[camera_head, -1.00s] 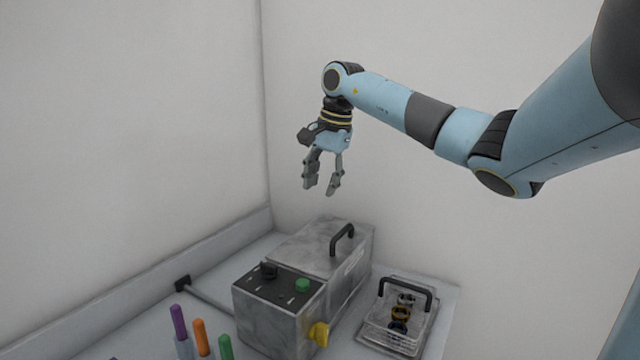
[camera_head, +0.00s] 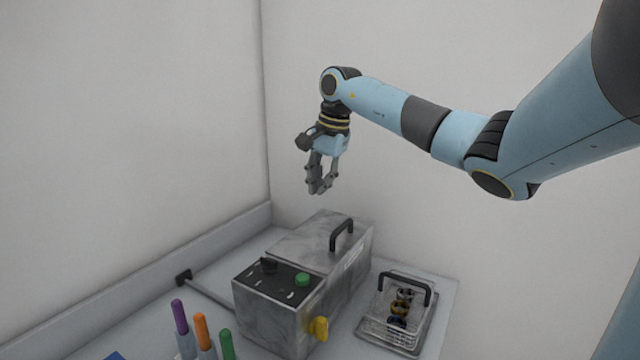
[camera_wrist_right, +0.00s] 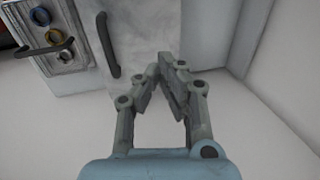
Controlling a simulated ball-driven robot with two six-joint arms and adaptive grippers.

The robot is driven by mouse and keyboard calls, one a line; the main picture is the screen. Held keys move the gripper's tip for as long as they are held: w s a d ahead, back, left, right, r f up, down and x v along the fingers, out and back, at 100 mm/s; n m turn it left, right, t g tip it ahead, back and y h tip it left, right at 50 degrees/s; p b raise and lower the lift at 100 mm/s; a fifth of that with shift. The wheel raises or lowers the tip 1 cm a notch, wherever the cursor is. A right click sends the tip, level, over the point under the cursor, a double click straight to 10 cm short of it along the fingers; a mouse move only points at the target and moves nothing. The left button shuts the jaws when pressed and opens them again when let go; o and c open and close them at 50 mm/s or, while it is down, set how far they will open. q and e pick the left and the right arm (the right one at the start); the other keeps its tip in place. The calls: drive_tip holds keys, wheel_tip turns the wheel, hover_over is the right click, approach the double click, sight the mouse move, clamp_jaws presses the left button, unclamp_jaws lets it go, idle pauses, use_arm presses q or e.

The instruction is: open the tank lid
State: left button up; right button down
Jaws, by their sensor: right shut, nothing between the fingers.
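The metal tank (camera_head: 285,325) stands on the bench with its grey lid (camera_head: 308,240) lying closed on top. A black bar handle (camera_head: 342,235) rises from the lid. The front panel has a black knob and a green button, and a yellow tap (camera_head: 318,328) sits low on the side. My right gripper (camera_head: 321,190) is shut and empty in the air above the lid, apart from the handle. In the right wrist view the shut fingertips (camera_wrist_right: 165,62) show beside the lid handle (camera_wrist_right: 108,45). My left gripper is not in view.
A wire basket (camera_head: 392,335) with a black handle and several small round parts stands on a tray right of the tank. Purple, orange and green capped items (camera_head: 201,332) stand at the front left. Walls close off the back and left.

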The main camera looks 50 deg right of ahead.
drive_tip(key=c, duration=2)
unclamp_jaws()
drive_tip(key=o, duration=0.7)
drive_tip(key=shift+c, duration=0.2)
drive_tip(key=v, duration=1.2)
